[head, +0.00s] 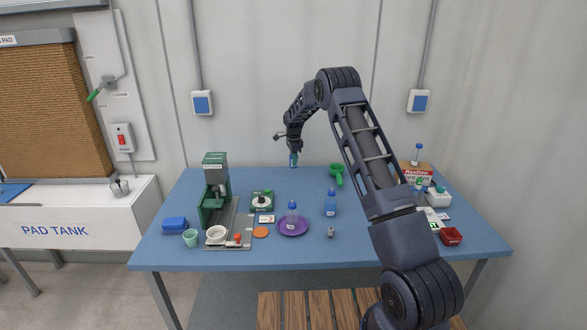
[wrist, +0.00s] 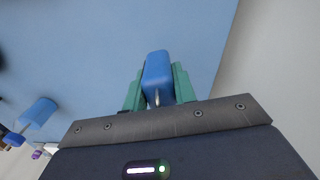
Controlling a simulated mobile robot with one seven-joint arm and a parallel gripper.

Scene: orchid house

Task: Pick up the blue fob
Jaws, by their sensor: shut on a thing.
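The blue fob (wrist: 157,68) is between the green fingers of my gripper (wrist: 158,86) in the wrist view, with a small metal piece on its near end. My gripper is shut on it. In the head view my gripper (head: 294,152) points down at the table's back edge, with the blue fob (head: 293,161) at its tips. Whether the fob touches the table or hangs just above it, I cannot tell.
The blue table (head: 290,259) carries a green machine (head: 215,185) at left, a purple plate (head: 293,230) with a bottle, a blue bottle (head: 330,203), a green scoop (head: 337,174) right of my gripper, and a red tray (head: 451,237). The wall is close behind my gripper.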

